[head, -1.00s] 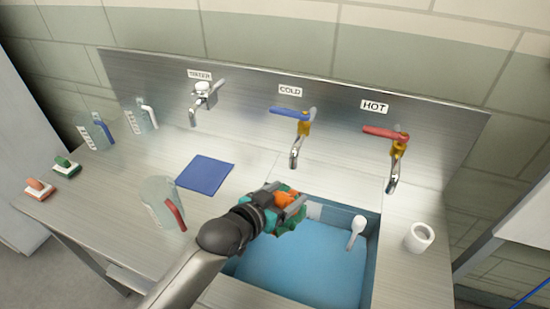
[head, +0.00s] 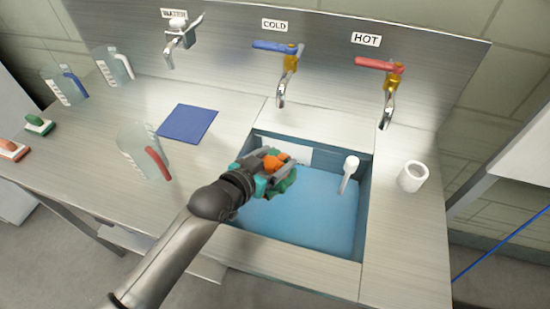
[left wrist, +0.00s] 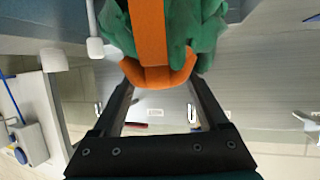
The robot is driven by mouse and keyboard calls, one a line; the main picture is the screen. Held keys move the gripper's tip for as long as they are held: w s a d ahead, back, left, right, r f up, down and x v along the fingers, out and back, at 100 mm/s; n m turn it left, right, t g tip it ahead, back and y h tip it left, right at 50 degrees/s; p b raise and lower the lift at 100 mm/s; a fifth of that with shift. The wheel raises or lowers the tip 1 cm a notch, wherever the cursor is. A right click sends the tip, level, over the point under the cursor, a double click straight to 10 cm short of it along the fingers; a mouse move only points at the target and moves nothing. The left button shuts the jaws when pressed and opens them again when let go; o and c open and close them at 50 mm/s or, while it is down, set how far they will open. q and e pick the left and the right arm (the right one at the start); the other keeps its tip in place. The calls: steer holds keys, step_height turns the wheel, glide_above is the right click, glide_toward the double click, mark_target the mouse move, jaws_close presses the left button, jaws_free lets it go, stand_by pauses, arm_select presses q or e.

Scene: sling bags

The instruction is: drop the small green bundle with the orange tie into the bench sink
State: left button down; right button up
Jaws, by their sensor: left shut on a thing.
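The small green bundle with the orange tie (head: 276,165) is held in my left gripper (head: 272,172), over the left part of the bench sink (head: 318,207). In the left wrist view, the green bundle (left wrist: 203,30) and its orange band fill the top middle between the fingers of my left gripper (left wrist: 160,75). The gripper is shut on it. The sink has a blue bottom and dark walls. The bundle appears above the sink floor, though its exact height is hard to tell. My right gripper is not in view.
A white scoop-like tool (head: 349,172) leans in the sink's right side. A white cup (head: 413,176) stands right of it. A clear jug with a red handle (head: 145,152) and a blue mat (head: 188,123) lie left. Cold (head: 287,70) and hot (head: 388,85) taps overhang behind.

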arm_select(q)
steer(key=shift+f, duration=0.3)
jaws_free()
steer(key=shift+s, duration=0.1)
steer(key=p+v, duration=0.2)
steer(key=v, duration=1.3)
steer(key=shift+r, duration=0.15)
